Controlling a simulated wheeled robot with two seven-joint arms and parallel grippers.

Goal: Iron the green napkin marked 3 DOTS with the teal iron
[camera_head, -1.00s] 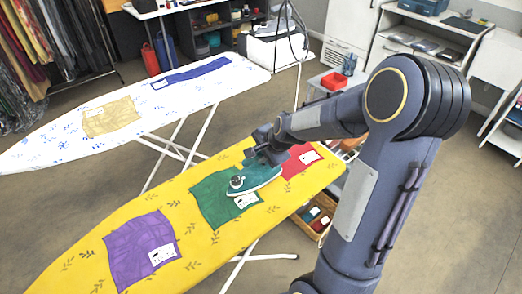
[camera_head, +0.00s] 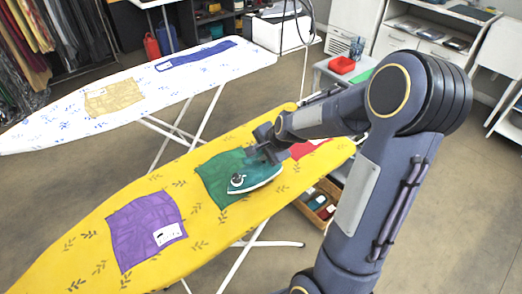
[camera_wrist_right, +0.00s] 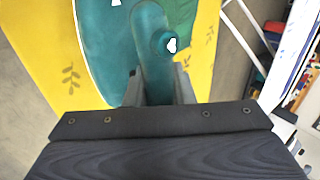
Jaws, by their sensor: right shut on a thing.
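The green napkin (camera_head: 212,172) lies flat on the yellow ironing board (camera_head: 90,240); its label is hidden from view under the iron. The teal iron (camera_head: 262,180) rests on the napkin's right part, and it fills much of the right wrist view (camera_wrist_right: 105,50). My right gripper (camera_head: 268,148) is shut on the iron's handle, which shows between the fingers in the right wrist view (camera_wrist_right: 150,50). My left gripper is not in view.
A purple napkin (camera_head: 140,225) with a white label and a partly hidden red napkin (camera_head: 312,147) lie on the same board. A white ironing board (camera_head: 60,125) behind holds a tan napkin (camera_head: 112,97) and a blue cloth (camera_head: 195,55). A wooden crate (camera_head: 318,208) stands below.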

